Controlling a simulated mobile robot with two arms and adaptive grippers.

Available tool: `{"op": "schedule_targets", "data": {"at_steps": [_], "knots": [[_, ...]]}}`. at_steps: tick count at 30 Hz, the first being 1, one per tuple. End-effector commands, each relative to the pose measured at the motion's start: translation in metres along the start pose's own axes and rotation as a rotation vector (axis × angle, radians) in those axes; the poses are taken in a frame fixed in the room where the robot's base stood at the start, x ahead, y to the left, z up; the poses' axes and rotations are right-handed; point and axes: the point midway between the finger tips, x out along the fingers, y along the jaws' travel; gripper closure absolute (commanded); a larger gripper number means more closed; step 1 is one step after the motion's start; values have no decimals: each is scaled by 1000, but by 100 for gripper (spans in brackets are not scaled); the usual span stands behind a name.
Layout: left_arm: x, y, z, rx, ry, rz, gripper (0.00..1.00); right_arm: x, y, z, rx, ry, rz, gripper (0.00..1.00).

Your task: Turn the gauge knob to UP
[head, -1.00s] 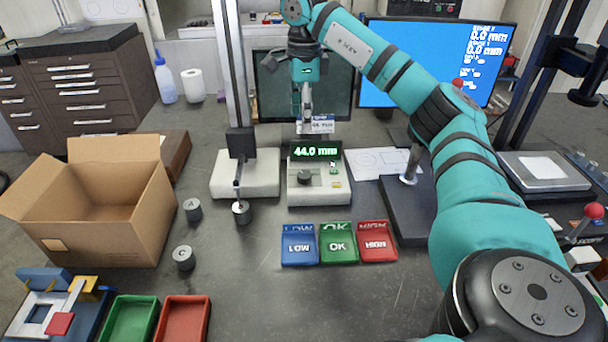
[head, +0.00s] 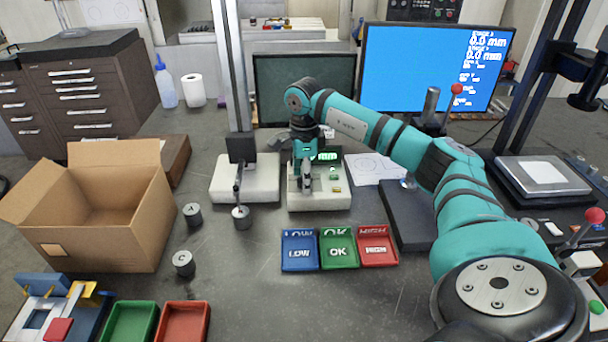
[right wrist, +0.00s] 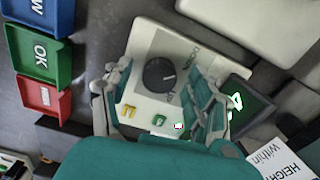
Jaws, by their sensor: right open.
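The gauge readout box (head: 319,203) stands mid-bench, with a green-lit display (head: 328,156) partly covered by my right arm. Its round black knob (right wrist: 160,74) shows in the right wrist view; a light mark on it points roughly to the right in that picture. My right gripper (head: 306,189) is just above the box, pointing down. In the right wrist view the open fingers (right wrist: 158,86) stand on either side of the knob, with visible gaps. My left gripper is not in view.
LOW (head: 299,265), OK (head: 338,263) and HIGH (head: 377,260) trays lie in front of the box. A dark block (head: 408,225) is to the right.

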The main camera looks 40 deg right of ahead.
Motion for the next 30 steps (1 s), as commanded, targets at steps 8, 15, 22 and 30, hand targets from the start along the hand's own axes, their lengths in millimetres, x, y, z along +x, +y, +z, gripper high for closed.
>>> {"op": "schedule_targets", "data": {"at_steps": [8, 15, 22, 30], "knots": [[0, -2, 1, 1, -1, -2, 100, 2, 0, 0, 0, -1, 0, 41], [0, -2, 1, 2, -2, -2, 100, 1, 0, 0, 0, -1, 0, 71], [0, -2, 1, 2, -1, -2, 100, 1, 0, 0, 0, -1, 0, 96], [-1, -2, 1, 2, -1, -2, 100, 1, 0, 0, 39, -1, 0, 96]]}}
